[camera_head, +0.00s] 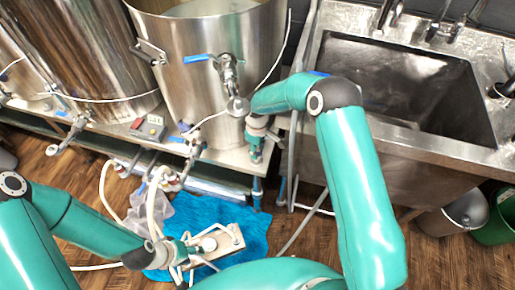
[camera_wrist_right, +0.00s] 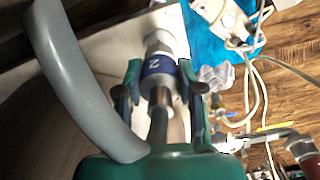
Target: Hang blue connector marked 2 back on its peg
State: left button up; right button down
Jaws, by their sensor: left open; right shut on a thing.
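The blue connector marked 2 (camera_wrist_right: 158,68) is between the two fingers of my right gripper (camera_wrist_right: 160,85) in the right wrist view, with its number facing the camera. A pale metal fitting shows at its far end; I cannot tell whether the two are joined. In the head view my right gripper (camera_head: 257,148) points down at the front right corner of the kettle stand, and the connector is too small to make out. My left gripper (camera_head: 188,250) is open, low beside the pump (camera_head: 215,243). I cannot pick out the peg.
A steel kettle (camera_head: 205,70) with a blue-handled valve stands behind my right gripper. A steel sink (camera_head: 400,90) is at the right. A grey hose (camera_wrist_right: 80,80) passes close beside my right gripper. A blue cloth (camera_head: 245,225) and white hoses (camera_head: 152,205) lie low near the pump.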

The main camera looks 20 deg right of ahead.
jog(key=shift+f+b, duration=1.1)
jog(key=shift+f, duration=0.2)
jog(key=c, duration=0.6)
grip_release()
jog(key=shift+c, duration=0.2)
